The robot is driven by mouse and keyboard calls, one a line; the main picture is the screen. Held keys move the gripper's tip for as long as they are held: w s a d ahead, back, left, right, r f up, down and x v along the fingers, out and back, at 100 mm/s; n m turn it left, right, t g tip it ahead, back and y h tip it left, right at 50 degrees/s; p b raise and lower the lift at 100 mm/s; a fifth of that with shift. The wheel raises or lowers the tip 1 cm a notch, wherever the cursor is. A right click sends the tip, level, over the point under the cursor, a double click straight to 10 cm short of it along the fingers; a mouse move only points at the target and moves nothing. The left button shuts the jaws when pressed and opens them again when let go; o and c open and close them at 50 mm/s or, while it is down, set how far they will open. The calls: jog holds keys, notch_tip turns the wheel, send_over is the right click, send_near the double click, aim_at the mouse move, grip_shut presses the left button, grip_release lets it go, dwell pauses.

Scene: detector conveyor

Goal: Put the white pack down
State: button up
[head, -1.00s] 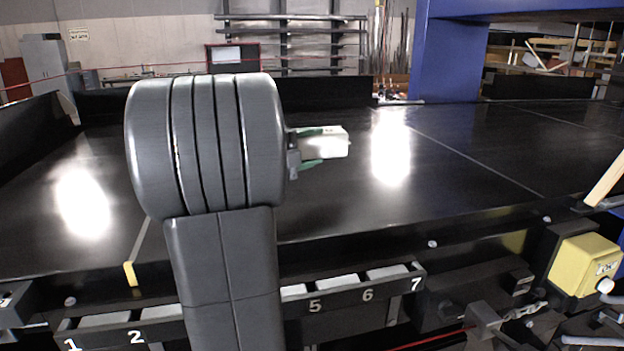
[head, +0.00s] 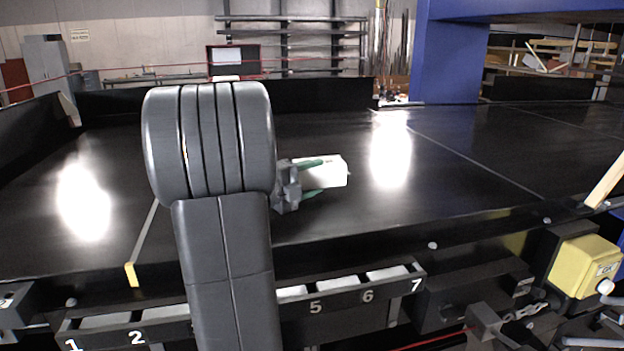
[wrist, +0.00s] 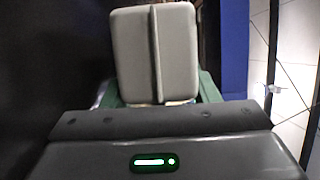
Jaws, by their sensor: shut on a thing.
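The white pack (head: 326,171) is a small pale block, held between the green fingers of my gripper (head: 316,178) over the black conveyor belt (head: 450,205). In the wrist view the white pack (wrist: 155,52) shows a broad face with a ridge down its middle. The green fingers of my gripper (wrist: 157,95) show at both sides of its lower end. My gripper is shut on the pack. I cannot tell whether the pack touches the belt or is a little above it. My own arm hides part of the belt and of the numbered row.
A row of numbered slots (head: 355,292) with pale pieces runs along the front of the conveyor. A yellow box (head: 583,262) stands at the right front. A blue post (head: 452,60) rises at the back right. The belt around the pack is clear.

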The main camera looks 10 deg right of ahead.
jog(key=shift+s+f+b, duration=0.15)
jog(key=shift+f+b, duration=0.15)
jog(key=shift+f, duration=0.4)
jog(key=o, duration=1.4)
jog(key=shift+f, duration=0.15)
jog(key=shift+a+r+p, duration=0.1)
jog(key=shift+r+p, duration=0.6)
jog(key=shift+r, duration=0.05)
jog(key=b+v, duration=0.3)
jog(key=v, duration=0.8)
jog(key=shift+a, duration=0.15)
jog(key=shift+s+a+r, duration=0.1)
jog(key=shift+a+r, duration=0.1)
jog(key=shift+a, duration=0.1)
